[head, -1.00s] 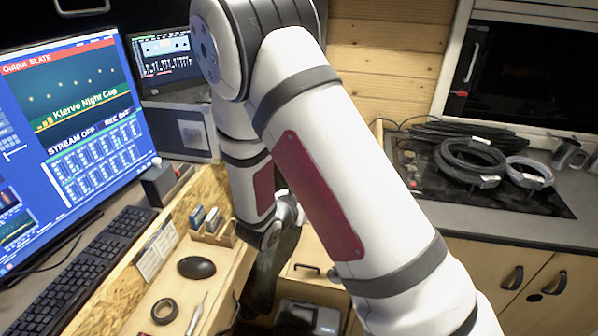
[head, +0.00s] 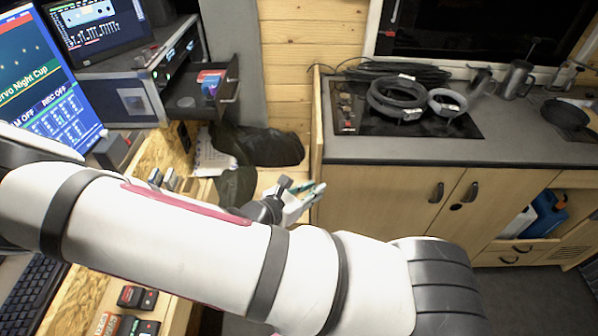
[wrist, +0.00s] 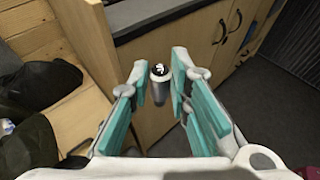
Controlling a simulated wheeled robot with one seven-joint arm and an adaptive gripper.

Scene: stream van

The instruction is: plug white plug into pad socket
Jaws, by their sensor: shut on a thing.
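My gripper (head: 306,200) is beyond my forearm in the head view, in front of the wooden wall and left of the cabinet. The plug has a round black end with a white mark. I cannot tell for certain that it is the white plug. It is held in the air, with cabinet front and floor behind it. I cannot make out the pad socket in either view.
Dark cloth (head: 265,146) lies by the wall. The counter (head: 400,150) at right holds cable coils (head: 398,97) and mugs. Closed cabinet doors (head: 420,205) stand below it. The floor at lower right is clear.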

